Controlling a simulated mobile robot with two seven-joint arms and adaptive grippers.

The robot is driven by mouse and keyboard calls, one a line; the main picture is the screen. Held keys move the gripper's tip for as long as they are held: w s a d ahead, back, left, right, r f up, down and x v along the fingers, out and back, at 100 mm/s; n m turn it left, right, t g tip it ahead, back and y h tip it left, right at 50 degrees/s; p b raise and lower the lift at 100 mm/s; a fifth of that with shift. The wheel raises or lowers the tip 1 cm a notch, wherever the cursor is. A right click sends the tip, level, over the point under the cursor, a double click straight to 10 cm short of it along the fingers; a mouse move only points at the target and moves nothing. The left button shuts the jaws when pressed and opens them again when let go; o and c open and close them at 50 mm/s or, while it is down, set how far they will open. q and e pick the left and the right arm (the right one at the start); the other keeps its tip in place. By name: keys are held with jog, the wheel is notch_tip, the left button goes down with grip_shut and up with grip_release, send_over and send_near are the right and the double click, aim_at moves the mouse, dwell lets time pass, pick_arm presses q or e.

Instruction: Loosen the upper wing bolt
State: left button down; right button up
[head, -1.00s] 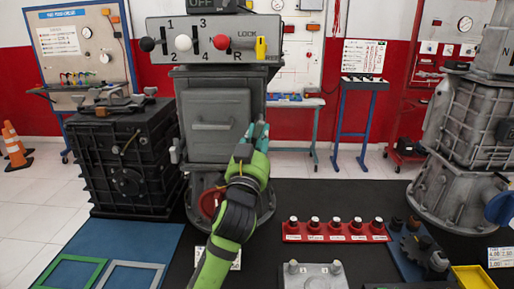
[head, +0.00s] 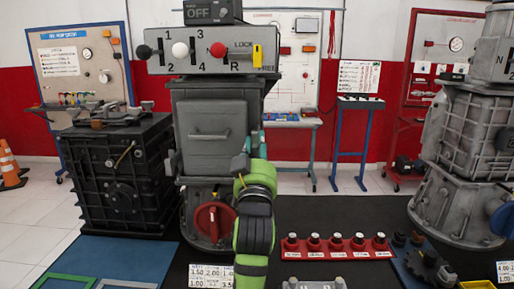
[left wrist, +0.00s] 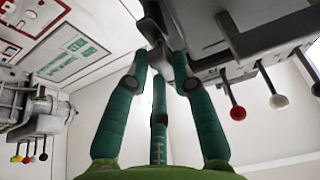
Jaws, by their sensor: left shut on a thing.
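The grey trainer cabinet (head: 208,115) stands left of the middle in the head view. My left gripper (head: 257,142) is at its right side, with teal fingertips just showing above the green wrist. In the left wrist view, the fingers of my left gripper (left wrist: 161,64) close around a small dark grey metal part, seemingly the wing bolt (left wrist: 163,45). Only part of it shows between the fingertips. In the head view the bolt is hidden by the gripper. My right gripper is not in view.
A control panel (head: 208,62) with black, white and red lever knobs sits on top of the cabinet. A red handwheel (head: 214,222) is low on its front, beside my left arm. A red rack (head: 336,247) lies at right. A second trainer (head: 465,140) stands far right.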

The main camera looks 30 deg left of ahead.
pick_arm(q)
jog(key=c, duration=1)
grip_release()
jog(key=shift+c, duration=0.2)
jog(key=shift+r, duration=0.15)
notch_tip(320, 180, up, 10)
jog(key=shift+f, duration=0.2)
